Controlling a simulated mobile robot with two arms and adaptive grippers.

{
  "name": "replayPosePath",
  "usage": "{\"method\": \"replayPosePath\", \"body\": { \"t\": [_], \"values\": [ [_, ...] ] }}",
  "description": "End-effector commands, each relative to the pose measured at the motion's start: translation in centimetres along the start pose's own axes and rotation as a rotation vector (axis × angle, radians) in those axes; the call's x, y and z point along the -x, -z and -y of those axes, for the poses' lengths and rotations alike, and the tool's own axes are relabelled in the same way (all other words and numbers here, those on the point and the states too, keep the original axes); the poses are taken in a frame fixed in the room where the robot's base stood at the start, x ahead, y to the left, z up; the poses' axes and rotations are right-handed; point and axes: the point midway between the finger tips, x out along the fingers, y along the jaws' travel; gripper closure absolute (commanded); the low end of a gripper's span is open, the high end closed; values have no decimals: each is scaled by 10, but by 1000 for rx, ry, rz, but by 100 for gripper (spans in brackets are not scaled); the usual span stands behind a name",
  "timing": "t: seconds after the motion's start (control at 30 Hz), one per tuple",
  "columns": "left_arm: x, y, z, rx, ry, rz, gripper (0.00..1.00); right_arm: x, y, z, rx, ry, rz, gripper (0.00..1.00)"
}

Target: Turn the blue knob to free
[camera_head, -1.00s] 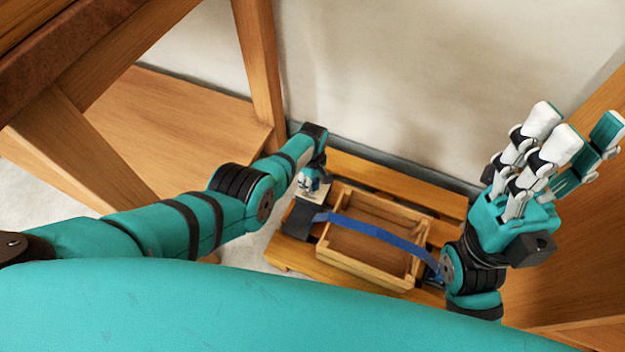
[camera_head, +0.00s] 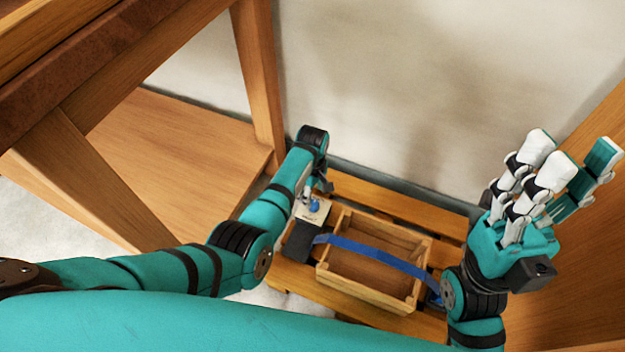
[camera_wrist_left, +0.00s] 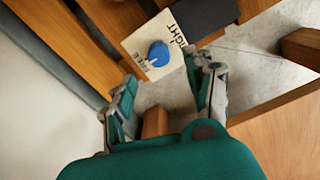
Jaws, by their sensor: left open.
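The blue knob (camera_head: 314,206) sits on a pale plate (camera_head: 312,220) at the left end of a low wooden slatted stand. In the left wrist view the knob (camera_wrist_left: 158,53) lies just beyond and between my fingertips, with "FREE" lettered on one side and "IGHT" readable on the other. Which way the knob points is unclear. My left gripper (camera_wrist_left: 162,70) is open and empty, and appears apart from the knob. In the head view it (camera_head: 318,186) is partly hidden by its own wrist. My right gripper (camera_head: 572,165) is open and empty, fingers up, at the right.
A blue strap (camera_head: 375,252) crosses a wooden crate (camera_head: 410,298) right of the plate. The slatted stand (camera_head: 400,203) is close to the wall (camera_head: 400,80). A wooden frame leg (camera_head: 258,80) rises left of my left wrist.

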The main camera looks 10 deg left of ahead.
Motion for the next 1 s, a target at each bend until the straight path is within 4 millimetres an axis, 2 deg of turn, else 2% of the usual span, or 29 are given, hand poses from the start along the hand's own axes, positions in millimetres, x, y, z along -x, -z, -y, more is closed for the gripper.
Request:
{"method": "replayPosePath", "body": {
  "t": [0.1,0.3,1.0],
  "values": [
    [24,0,-1,0,-5,-1,46,0,0,0,0,0,0,60],
    [48,0,-1,0,-3,0,46,0,0,0,0,0,0,60],
    [52,1,-2,-6,-16,-7,46,0,0,0,0,0,0,60]
  ]
}}
